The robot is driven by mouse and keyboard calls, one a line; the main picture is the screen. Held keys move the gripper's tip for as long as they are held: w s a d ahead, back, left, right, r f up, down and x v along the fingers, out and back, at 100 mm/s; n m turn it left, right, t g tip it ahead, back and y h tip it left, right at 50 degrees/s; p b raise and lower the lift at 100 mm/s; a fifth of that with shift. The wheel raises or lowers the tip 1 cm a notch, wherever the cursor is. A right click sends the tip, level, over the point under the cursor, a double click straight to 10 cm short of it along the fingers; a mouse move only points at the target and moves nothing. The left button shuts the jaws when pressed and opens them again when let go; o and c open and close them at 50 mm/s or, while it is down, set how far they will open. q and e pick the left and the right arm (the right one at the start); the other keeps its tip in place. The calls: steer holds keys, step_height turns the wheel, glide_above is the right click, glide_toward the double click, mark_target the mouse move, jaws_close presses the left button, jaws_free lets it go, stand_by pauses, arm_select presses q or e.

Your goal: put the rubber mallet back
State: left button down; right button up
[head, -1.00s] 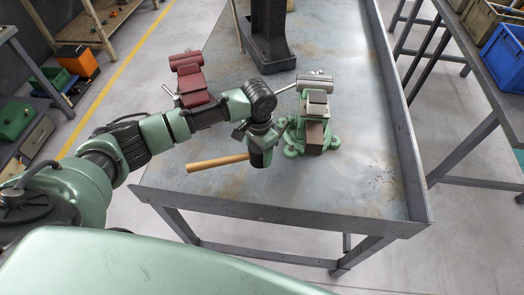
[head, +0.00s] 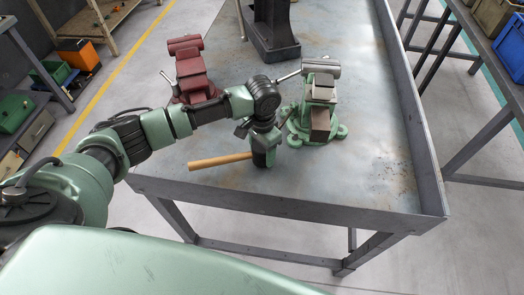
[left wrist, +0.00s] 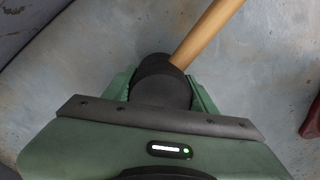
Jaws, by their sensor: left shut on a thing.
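The rubber mallet has a light wooden handle (head: 220,160) and a black head (left wrist: 160,82). My left gripper (head: 264,150) is shut on the black head, over the front left part of the grey workbench (head: 340,180). In the left wrist view the gripper's green fingers (left wrist: 161,92) sit on both sides of the head, and the handle points up and right. In the head view the handle points left, roughly level. Whether the mallet touches the bench top is hard to tell. My right gripper is not in view.
A green vise (head: 320,110) stands just right of my left gripper. A red vise (head: 190,72) stands behind my forearm. A black press base (head: 275,35) is at the back. A raised rim (head: 415,110) runs along the bench's right side. The bench's front right is clear.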

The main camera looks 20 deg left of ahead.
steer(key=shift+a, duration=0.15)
arm_select(q)
steer(key=shift+f, duration=0.25)
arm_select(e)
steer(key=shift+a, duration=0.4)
arm_select(q)
steer(key=shift+f, duration=0.35)
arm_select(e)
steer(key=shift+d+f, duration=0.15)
arm_select(q)
steer(key=shift+c, duration=2)
jaws_free()
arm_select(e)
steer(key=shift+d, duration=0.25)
